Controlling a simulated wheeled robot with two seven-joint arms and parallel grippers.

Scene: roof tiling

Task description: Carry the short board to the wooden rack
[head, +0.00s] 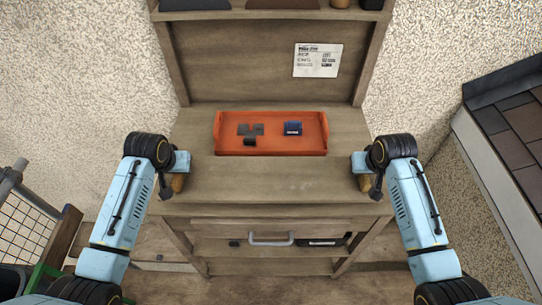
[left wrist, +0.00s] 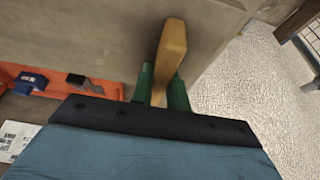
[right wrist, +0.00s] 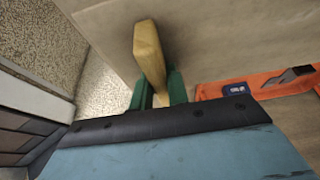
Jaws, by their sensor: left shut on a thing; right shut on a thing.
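My left gripper (head: 177,178) is at the left front part of a wooden bench (head: 270,184). In the left wrist view its green fingers are shut on a light wooden handle-like piece (left wrist: 172,48). My right gripper (head: 366,180) is at the right front part of the bench. In the right wrist view its fingers are shut on a similar wooden piece (right wrist: 149,50). I cannot tell whether these pieces are fixed to the bench or how they connect. I cannot make out a separate short board or tell which structure is the wooden rack.
An orange tray (head: 222,150) with dark metal pieces (head: 250,132) and a blue box (head: 292,128) sits on the bench. A paper label (head: 318,60) is on the backboard. Dark roof tiles (head: 510,130) lie at right. A wire mesh frame (head: 25,225) stands at left.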

